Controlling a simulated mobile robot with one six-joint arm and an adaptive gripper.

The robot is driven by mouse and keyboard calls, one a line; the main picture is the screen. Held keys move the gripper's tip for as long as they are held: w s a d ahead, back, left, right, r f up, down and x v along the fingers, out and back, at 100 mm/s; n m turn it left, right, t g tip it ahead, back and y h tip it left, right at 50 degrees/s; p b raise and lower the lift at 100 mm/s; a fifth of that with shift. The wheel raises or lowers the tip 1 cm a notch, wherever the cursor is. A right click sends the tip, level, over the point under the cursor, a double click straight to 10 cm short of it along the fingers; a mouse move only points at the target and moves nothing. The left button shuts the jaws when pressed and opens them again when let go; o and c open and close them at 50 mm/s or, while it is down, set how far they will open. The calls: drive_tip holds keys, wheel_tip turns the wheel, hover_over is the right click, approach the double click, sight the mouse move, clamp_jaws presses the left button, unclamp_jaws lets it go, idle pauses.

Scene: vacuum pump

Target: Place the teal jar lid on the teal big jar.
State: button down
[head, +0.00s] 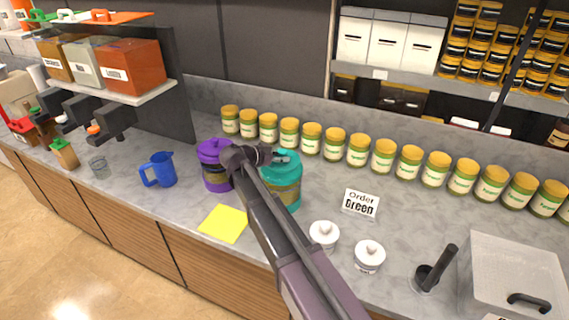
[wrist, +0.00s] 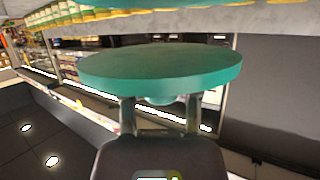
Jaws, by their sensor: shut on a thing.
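The teal big jar (head: 290,199) stands on the grey counter, partly hidden behind my arm. In the wrist view my gripper (wrist: 160,112) is shut on the knob of the teal jar lid (wrist: 160,68), whose wide disc sits just beyond the fingertips. In the head view my gripper (head: 281,158) is at the top of the teal jar, with teal around it. I cannot tell there whether the lid touches the jar rim or is slightly above it.
A purple jar (head: 215,176) stands close on the left, with a blue jug (head: 160,170) and a yellow sheet (head: 224,223) nearby. Several green jars with yellow lids (head: 358,150) line the wall behind. White pots (head: 323,235) and an order sign (head: 361,204) are at right.

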sight(280, 163)
drive_tip(key=shift+w+a, duration=0.1)
drive_tip(key=shift+w, duration=0.15)
drive_tip(key=shift+w+a+f+b, duration=0.1)
drive_tip(key=shift+w+f+b, duration=0.25)
drive_tip(key=shift+f+b, duration=1.5)
drive_tip(key=shift+f, duration=0.15)
drive_tip(key=shift+c, duration=1.7)
unclamp_jaws()
drive_tip(key=shift+r, duration=0.25)
drive_tip(key=p+v, duration=0.4)
drive_tip(key=v, duration=0.8)
drive_tip(key=shift+p, duration=0.35)
